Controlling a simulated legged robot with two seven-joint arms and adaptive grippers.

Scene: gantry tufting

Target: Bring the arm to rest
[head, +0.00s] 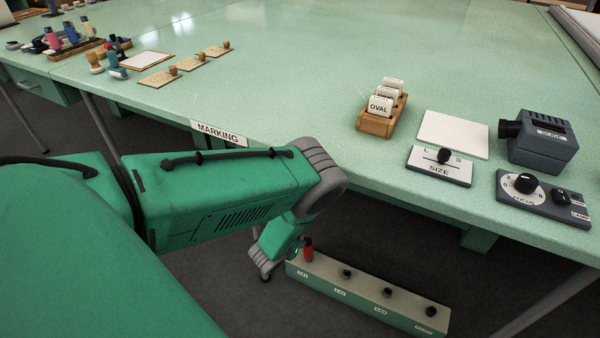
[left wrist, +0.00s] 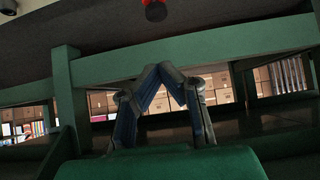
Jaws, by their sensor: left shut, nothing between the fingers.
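My left arm (head: 225,195) is green with grey joints and comes in from the left of the head view. It bends down in front of the bench's front edge, with its grey wrist end (head: 265,262) below the bench top. The fingers of my left gripper (left wrist: 158,68) show in the left wrist view, blue and grey, their tips together with nothing between them. In the head view the fingers cannot be made out. My right gripper is in neither view.
A green control box (head: 365,297) with a red knob (head: 308,249) and several black knobs lies close right of the wrist. The pale green bench (head: 290,90) holds an OVAL stamp rack (head: 376,124), a SIZE panel (head: 440,172) and a dark projector-like device (head: 543,145). Its middle is clear.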

